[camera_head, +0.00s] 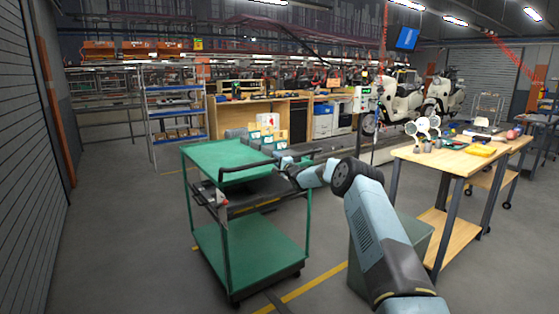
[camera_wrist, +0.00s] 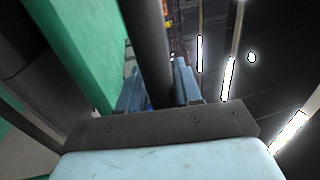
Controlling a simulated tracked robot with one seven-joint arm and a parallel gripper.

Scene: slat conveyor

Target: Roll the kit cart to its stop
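The kit cart (camera_head: 262,252) is green, with a top shelf, a dark middle tray and a lower shelf on dark castors. It stands upright in front of me, left of my arm. A black bar handle (camera_head: 243,167) runs along its near side. My gripper (camera_head: 286,159) is at the right end of this handle. In the wrist view the dark bar (camera_wrist: 148,35) passes between the two blue fingers of my gripper (camera_wrist: 160,88), with little or no gap at either side. The green cart panel (camera_wrist: 85,45) fills the upper left there. I cannot make out the cart's stop.
A wooden workbench (camera_head: 447,160) with tools stands at the right, close to my arm. A wire shelf rack (camera_head: 177,112) and a long wooden counter (camera_head: 230,120) are behind the cart. Yellow floor lines (camera_head: 314,283) pass by the cart. The floor at left is clear.

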